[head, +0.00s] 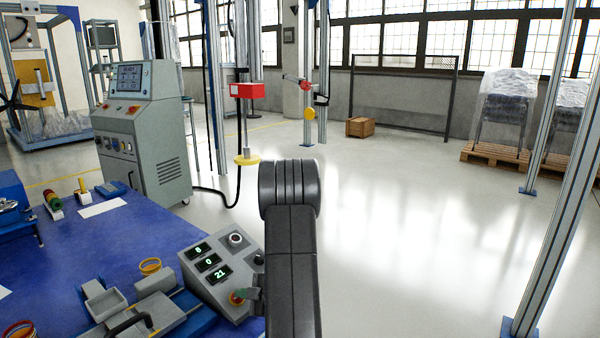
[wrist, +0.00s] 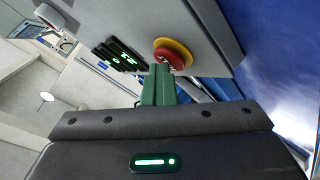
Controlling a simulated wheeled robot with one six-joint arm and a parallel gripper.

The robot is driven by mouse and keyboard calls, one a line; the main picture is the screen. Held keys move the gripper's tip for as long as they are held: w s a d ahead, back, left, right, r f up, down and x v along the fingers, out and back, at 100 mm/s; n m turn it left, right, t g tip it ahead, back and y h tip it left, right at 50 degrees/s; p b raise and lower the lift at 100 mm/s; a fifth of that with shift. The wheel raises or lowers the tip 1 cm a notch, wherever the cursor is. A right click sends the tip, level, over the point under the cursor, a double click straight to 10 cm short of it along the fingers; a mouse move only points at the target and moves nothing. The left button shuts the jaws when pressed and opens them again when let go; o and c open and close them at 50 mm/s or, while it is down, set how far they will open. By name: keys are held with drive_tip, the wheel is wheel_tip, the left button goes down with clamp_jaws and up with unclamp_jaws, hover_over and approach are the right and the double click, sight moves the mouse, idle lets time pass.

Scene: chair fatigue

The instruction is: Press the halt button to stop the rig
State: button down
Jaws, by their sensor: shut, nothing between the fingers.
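The halt button is a red cap on a yellow ring (wrist: 178,55), seen close in the wrist view. In the head view the halt button (head: 236,298) is small, at the lower front of the grey control box (head: 226,278). My gripper (wrist: 160,70) has green fingers, shut together and empty, with their tips right at the button's edge in the wrist view. In the head view my gripper (head: 246,294) is just right of the button and partly overlaps it. I cannot tell whether the tips touch the cap.
The box has several green-lit displays (head: 208,262) and a round knob (head: 236,239). A grey console cabinet (head: 145,140) stands behind.

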drive_tip(key=shift+s, duration=0.1)
drive_tip(key=r+p, duration=0.1)
drive_tip(key=d+r+p, duration=0.1)
drive_tip(key=r, duration=0.1)
drive_tip(key=s+r+p, duration=0.1)
drive_tip(key=r, duration=0.1)
drive_tip(key=shift+s+d+r+p, duration=0.1)
drive_tip(key=shift+d+r+p, duration=0.15)
drive_tip(key=shift+d+p, duration=0.15)
idle(0.4)
